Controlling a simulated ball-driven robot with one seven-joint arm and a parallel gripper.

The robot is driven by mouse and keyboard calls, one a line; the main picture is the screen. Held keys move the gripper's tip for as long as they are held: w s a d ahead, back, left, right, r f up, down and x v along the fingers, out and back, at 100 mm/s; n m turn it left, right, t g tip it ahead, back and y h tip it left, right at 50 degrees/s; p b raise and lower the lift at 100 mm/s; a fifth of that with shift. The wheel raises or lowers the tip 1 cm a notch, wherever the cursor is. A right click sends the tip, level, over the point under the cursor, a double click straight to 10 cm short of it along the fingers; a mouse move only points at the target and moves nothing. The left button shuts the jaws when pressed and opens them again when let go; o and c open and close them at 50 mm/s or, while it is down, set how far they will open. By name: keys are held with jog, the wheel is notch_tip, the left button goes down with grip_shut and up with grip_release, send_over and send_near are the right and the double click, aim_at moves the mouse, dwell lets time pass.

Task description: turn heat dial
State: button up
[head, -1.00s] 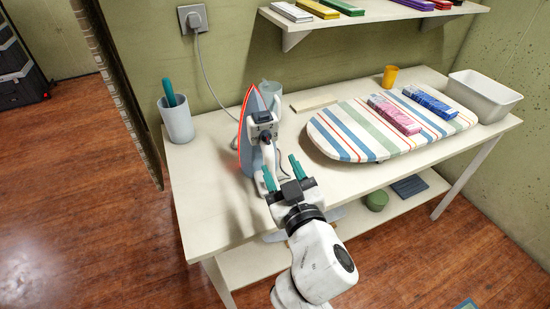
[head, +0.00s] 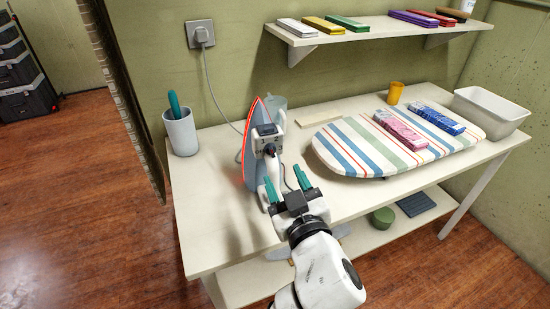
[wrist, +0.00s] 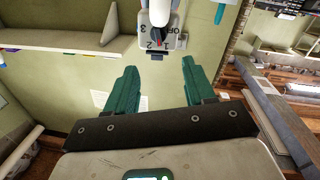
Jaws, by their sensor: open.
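The iron (head: 262,150) stands upright on its heel on the table, its red-edged soleplate facing left. The dial lies beyond the fingertips, roughly in line with the gap.
A striped ironing board (head: 395,140) with folded pink and blue cloths lies to the right on the table (head: 215,225). A grey cup (head: 181,132) stands at left. A cord runs from the iron to the wall outlet (head: 201,34). A shelf (head: 370,32) hangs above.

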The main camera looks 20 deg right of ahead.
aim_at(271, 150)
jog(key=w, duration=0.6)
jog(key=w+d+p, duration=0.1)
jog(key=w, duration=0.2)
grip_shut()
dwell(0.4)
